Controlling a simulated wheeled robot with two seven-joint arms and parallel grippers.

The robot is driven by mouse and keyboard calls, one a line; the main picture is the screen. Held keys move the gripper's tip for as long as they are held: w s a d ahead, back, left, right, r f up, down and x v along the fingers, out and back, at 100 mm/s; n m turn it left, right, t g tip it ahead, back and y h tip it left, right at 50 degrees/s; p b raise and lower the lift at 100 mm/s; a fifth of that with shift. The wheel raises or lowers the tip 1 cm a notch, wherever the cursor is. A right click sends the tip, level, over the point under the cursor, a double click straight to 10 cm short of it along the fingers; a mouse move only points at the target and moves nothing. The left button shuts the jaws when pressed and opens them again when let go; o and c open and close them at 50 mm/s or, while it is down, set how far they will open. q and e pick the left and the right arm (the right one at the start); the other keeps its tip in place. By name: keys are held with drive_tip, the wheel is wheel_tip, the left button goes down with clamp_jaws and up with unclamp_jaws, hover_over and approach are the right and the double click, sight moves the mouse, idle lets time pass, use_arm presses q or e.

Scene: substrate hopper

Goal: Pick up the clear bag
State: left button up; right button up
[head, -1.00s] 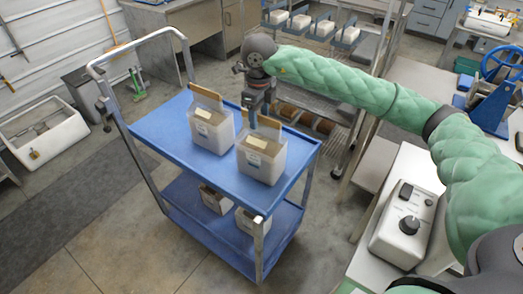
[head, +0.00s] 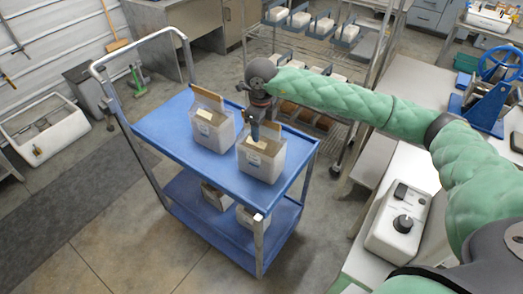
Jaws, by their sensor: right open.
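Two clear bags stand upright on the top deck of the blue cart (head: 170,135), filled with brown material and each with a pale label. The nearer clear bag (head: 260,168) is at the right; the other clear bag (head: 212,135) is just left of it. My right gripper (head: 254,132) points down at the nearer bag's top, with its open fingers overlapping the bag's upper back edge. I cannot tell whether they touch it. The gripper hides part of the bag's brown top flap. My left gripper is not in view.
More bags (head: 215,197) stand on the cart's lower shelf. A wire rack (head: 310,75) with trays is behind the cart. A bench with a white control box (head: 398,222) is at the right.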

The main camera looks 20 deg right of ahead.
drive_tip(key=c, duration=1)
clamp_jaws()
drive_tip(key=shift+s, duration=0.15)
